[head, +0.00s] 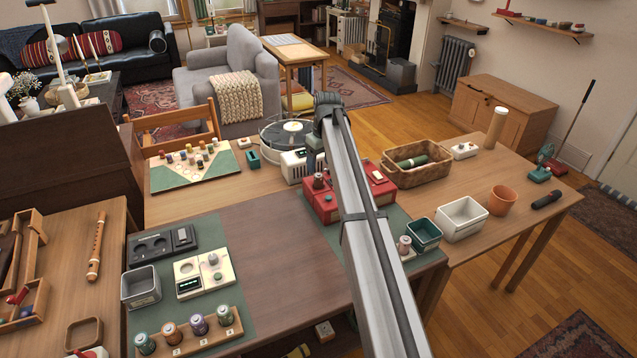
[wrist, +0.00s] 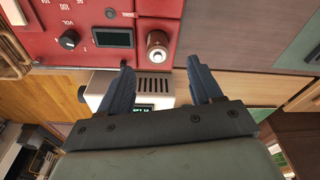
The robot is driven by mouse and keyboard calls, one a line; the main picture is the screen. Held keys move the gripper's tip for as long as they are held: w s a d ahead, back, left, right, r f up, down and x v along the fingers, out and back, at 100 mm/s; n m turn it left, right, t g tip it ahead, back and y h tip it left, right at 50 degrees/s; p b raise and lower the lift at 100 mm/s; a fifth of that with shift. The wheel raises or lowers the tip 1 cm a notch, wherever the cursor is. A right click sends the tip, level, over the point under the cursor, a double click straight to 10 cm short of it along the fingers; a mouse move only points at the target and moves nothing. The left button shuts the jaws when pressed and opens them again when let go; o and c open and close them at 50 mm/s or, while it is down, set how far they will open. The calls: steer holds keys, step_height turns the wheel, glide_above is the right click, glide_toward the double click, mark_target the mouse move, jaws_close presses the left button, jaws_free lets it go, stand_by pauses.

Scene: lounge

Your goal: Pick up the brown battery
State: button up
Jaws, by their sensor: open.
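A small brownish cylinder with a pale metal top (head: 319,181) stands upright at the far left corner of the red device (head: 327,210). It looks like a battery and shows in the wrist view (wrist: 157,46), beyond my fingertips. An orange-brown battery (head: 168,331) stands in the wooden rack (head: 206,338) at the front left, among several others. I cannot tell for sure which one is the brown battery. My gripper (wrist: 160,78) is open and empty, its fingers apart above the white device (wrist: 148,91). In the head view my gripper (head: 313,152) is partly hidden by my arm.
A white device (head: 295,167) and a turntable (head: 287,134) stand behind the red device. A wicker basket (head: 420,175), a green bin (head: 423,234) and a white bin (head: 460,218) stand right of my arm. The dark mat's middle (head: 280,260) is clear.

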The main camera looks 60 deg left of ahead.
mark_target(319, 175)
steer(key=shift+a+f, duration=0.2)
steer(key=shift+f, duration=1)
steer(key=shift+a+f, duration=0.2)
steer(key=shift+f, duration=1)
steer(key=shift+a+f, duration=0.2)
steer(key=shift+f, duration=1)
steer(key=shift+c, duration=0.2)
jaws_close()
